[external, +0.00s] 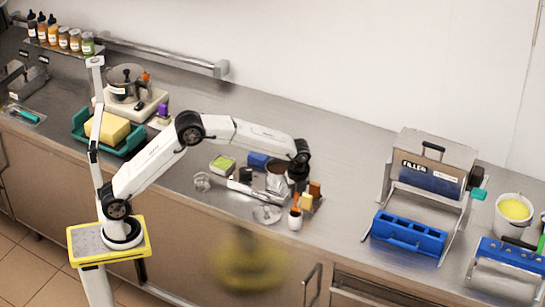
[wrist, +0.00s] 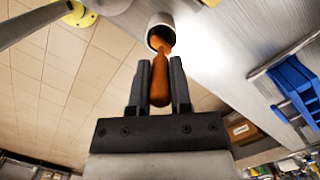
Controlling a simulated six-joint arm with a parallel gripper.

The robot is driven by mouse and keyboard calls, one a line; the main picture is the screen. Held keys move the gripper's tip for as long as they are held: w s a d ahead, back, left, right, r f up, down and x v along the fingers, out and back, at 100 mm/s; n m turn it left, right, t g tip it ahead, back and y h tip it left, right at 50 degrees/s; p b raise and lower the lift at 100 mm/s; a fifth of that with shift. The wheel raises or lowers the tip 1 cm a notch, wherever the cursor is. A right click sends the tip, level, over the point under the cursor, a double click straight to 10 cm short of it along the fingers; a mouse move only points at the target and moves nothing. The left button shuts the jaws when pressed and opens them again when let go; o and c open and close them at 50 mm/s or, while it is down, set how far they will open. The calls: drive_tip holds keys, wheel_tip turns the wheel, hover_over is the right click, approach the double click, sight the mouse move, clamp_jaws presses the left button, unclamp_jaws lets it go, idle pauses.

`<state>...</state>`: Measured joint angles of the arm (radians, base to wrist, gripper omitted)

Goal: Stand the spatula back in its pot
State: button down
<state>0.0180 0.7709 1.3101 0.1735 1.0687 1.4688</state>
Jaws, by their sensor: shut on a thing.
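The orange-brown spatula (wrist: 160,80) lies between the two dark fingers of my gripper (wrist: 160,78) in the wrist view. The gripper is shut on it. Its far end reaches into the mouth of the white pot (wrist: 157,20), or overlaps it from this angle; how deep it sits cannot be told. In the external view the small white pot (external: 295,222) stands near the counter's front edge, with the orange spatula (external: 296,203) rising above it. My gripper (external: 299,184) is just above, its fingers hard to make out.
Small blocks (external: 314,190) stand close to the right of the pot. A clear dish (external: 267,214) and a metal scoop-like tool (external: 245,187) are to its left. The blue tray (external: 408,234) and filler machine (external: 431,176) are farther right. Counter between pot and tray is clear.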

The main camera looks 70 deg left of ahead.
sight(296, 198)
drive_tip(key=shift+f, duration=1.8)
unclamp_jaws()
idle(0.5)
drive_tip(key=shift+r, duration=0.25)
drive_tip(key=shift+r, duration=3.25)
